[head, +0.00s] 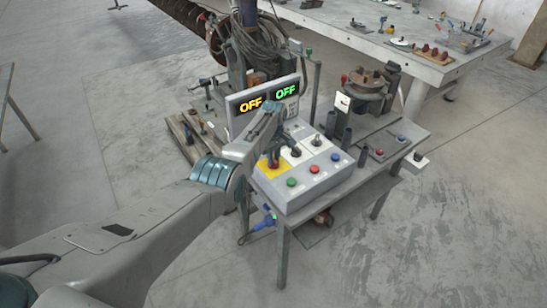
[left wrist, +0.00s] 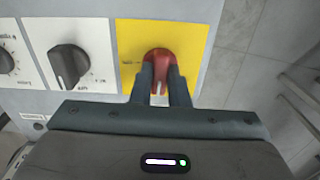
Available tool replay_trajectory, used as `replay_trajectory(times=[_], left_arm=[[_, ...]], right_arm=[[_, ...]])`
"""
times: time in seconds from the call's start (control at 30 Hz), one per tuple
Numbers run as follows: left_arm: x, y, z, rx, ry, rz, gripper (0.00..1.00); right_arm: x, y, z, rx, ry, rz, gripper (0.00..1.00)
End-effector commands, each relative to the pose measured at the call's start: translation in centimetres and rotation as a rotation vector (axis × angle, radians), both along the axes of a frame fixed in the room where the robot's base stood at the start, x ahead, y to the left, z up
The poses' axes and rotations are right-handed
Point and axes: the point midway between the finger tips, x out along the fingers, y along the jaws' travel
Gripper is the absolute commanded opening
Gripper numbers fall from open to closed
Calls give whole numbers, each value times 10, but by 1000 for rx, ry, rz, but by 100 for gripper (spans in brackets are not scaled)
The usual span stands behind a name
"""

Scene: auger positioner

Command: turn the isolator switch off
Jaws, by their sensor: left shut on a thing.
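The isolator switch is a red rotary knob (left wrist: 158,56) on a yellow plate (left wrist: 194,42) at the end of the control box. In the head view the yellow plate (head: 265,174) sits at the box's left, the knob mostly hidden by my gripper. My left gripper (left wrist: 161,84) is shut on the red knob, one dark finger on each side. A pale mark shows on the knob between the fingers, pointing toward the gripper body in the left wrist view. My right gripper is in neither view.
Black knobs (left wrist: 68,66) on white plates stand beside the yellow one. The control box (head: 313,192) has green, red and blue buttons in front. Two displays (head: 263,98) behind read OFF. A long table (head: 365,38) stands at the back; floor on the right is clear.

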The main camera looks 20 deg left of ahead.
Motion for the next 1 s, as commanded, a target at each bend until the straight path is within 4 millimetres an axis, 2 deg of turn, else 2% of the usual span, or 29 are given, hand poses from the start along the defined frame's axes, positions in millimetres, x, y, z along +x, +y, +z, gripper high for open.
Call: replay_trajectory(times=[0.6,0.63,0.73,1.0], left_arm=[[0,0,0,0,-1,41,0],[0,0,0,0,-1,41,18],[0,0,0,0,-1,41,36],[0,0,1,1,-1,40,36]], right_arm=[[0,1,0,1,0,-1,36],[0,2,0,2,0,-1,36],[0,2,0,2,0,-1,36],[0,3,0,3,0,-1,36]])
